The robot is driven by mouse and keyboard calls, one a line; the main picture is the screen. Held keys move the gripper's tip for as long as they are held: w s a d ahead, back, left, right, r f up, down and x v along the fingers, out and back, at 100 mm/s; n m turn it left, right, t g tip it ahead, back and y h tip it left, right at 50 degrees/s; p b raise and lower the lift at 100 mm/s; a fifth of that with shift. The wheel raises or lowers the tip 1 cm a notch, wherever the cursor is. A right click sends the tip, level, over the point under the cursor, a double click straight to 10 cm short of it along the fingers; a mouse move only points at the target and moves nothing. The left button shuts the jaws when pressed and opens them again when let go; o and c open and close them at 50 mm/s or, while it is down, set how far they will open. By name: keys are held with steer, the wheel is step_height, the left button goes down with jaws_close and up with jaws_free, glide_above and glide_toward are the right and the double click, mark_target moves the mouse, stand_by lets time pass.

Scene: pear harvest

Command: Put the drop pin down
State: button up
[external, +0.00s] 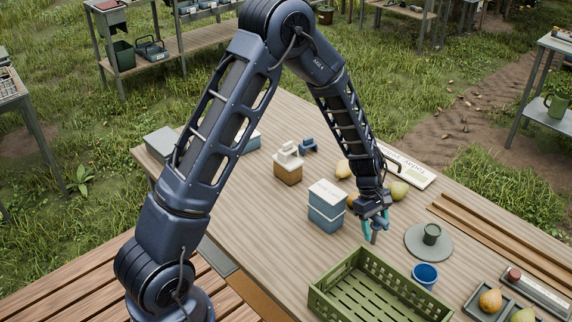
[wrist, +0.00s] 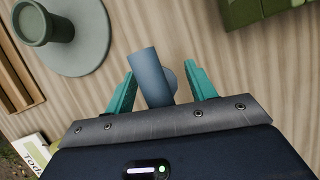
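The drop pin (wrist: 151,76) is a blue-grey cylinder with a rounded part beside it, seen between my gripper's fingers in the wrist view. In the external view the pin (external: 374,237) shows as a small grey piece just below the teal fingertips, low over the wooden table (external: 270,220). My gripper (external: 375,220) points down; in the wrist view its teal fingers (wrist: 160,78) stand apart on both sides of the pin. A gap shows at the right finger; the left finger is close to the pin, and contact there is unclear. Whether the pin's lower end touches the table is unclear.
A green crate (external: 330,291) stands in front of my gripper, a blue cup (external: 424,276) to its right. A blue-and-white box (external: 327,212) is to the left; pears (external: 398,190) lie behind.

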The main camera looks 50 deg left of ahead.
steer(key=s+a+r+m+t+y, duration=0.1)
steer(key=s+a+r+m, duration=0.15)
steer(key=r, duration=0.85)
steer(key=s+a+r+m, duration=0.2)
steer(key=s+a+r, duration=0.2)
steer(key=r, duration=0.8)
steer(key=s+a+r+m+t+y, duration=0.1)
steer(key=s+r+m, duration=0.3)
steer(key=s, duration=0.6)
steer(key=s+a+r+m+t+y, duration=0.1)
steer(key=s+a+r+m+t, duration=0.1)
steer(key=s+r, duration=0.3)
steer(key=s+a+r+m+t+y, duration=0.1)
steer(key=s+a+r+m, duration=0.2)
steer(key=s, duration=1.1)
step_height(320, 180, up, 2)
steer(key=m, duration=0.2)
steer(key=shift+s+a+m+y, duration=0.3)
steer(key=shift+m, duration=0.05)
